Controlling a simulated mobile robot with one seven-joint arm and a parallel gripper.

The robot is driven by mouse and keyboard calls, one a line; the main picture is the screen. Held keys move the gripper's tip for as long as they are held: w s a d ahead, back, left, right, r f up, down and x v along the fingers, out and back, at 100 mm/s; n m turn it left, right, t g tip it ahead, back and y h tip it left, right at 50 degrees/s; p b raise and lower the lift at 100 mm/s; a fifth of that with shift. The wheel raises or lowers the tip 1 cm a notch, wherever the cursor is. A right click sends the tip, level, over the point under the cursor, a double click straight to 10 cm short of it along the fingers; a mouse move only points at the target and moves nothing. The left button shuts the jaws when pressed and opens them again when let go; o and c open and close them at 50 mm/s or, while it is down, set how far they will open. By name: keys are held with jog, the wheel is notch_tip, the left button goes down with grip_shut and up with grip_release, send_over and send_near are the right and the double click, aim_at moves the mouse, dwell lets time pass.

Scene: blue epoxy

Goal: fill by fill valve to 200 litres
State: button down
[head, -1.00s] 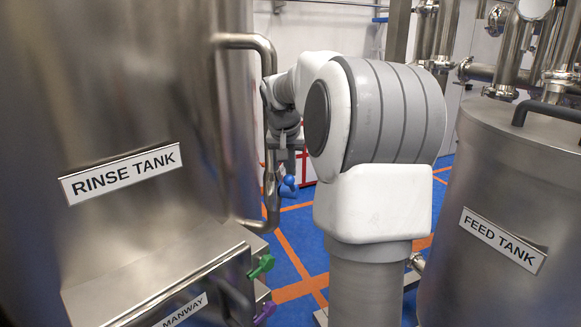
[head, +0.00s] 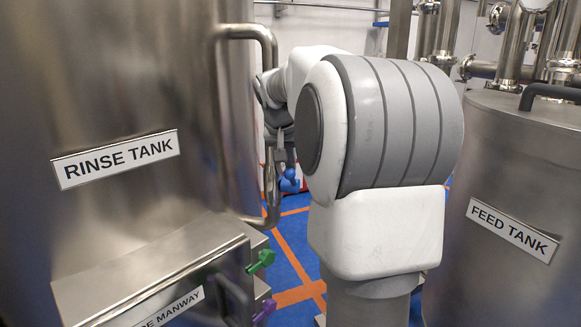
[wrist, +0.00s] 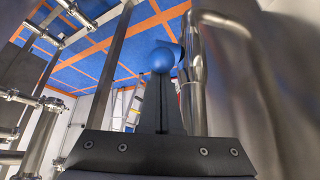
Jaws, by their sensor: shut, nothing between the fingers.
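A blue valve handle with a rounded end (head: 289,181) is beside the rinse tank's (head: 110,60) right side, near a vertical steel pipe. A green handle (head: 262,261) and a purple handle (head: 265,311) are lower down at the tank's corner. My gripper (head: 284,160) is just above the blue handle in the head view, partly hidden by my arm. In the wrist view my gripper (wrist: 163,88) is shut and empty, with the blue ball (wrist: 162,60) right at its tips. I cannot tell whether they touch.
A bent steel pipe (head: 270,60) runs along the tank near my gripper. The feed tank (head: 490,180) stands close on the right. A manway box (head: 170,275) juts out at lower left.

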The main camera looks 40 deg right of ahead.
jog(key=shift+s+a+f+t+h+b, duration=0.25)
jog(key=shift+f+b, duration=0.2)
jog(key=shift+b, duration=1.15)
jog(key=shift+s+a+f+t+h+b, duration=0.15)
jog(key=shift+a+f+t+h+b, duration=0.2)
jog(key=shift+b, duration=1.25)
jog(key=f+t+h+b, duration=0.1)
jog(key=b, duration=0.5)
jog(key=s+a+f+h+b, duration=0.1)
jog(key=b, duration=0.6)
jog(key=s+a+f+t+h+b, duration=0.1)
jog(key=f+b, duration=0.1)
jog(key=b, duration=0.4)
jog(key=shift+a+t+h+b, duration=0.25)
jog(key=shift+t+h+b, duration=0.05)
jog(key=shift+s+f+b, duration=0.1)
jog(key=shift+f+b, duration=0.25)
jog(key=shift+f, duration=0.15)
